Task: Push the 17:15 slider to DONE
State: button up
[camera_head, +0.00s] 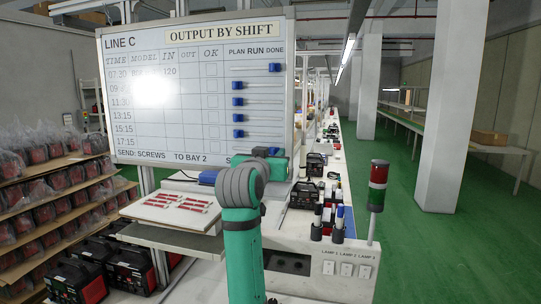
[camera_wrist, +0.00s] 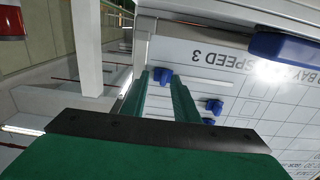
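The board (camera_head: 200,110) carries blue sliders on white tracks, with PLAN, RUN and DONE marked at its upper right. The 07:30 slider (camera_head: 274,67) is at DONE. The 15:15 slider (camera_head: 238,133) and those in the rows between are at PLAN. My gripper (camera_head: 270,152) is at the right end of the 17:15 row, in front of the board, and partly covers that row. In the wrist view the board is upside down. The 17:15 slider (camera_wrist: 162,75) shows between my gripper's (camera_wrist: 163,80) separated fingertips, toward the DONE side. I cannot tell whether they touch it.
A ledge below the board holds a tray with red and white strips (camera_head: 178,207). A marker holder (camera_head: 335,222) and a red-green lamp post (camera_head: 377,187) stand at the right. A blue object (camera_head: 208,177) lies under the board. The green aisle at right is clear.

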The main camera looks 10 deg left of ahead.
jog(key=shift+s+a, duration=0.1)
jog(key=s, duration=1)
jog(key=shift+s, duration=0.4)
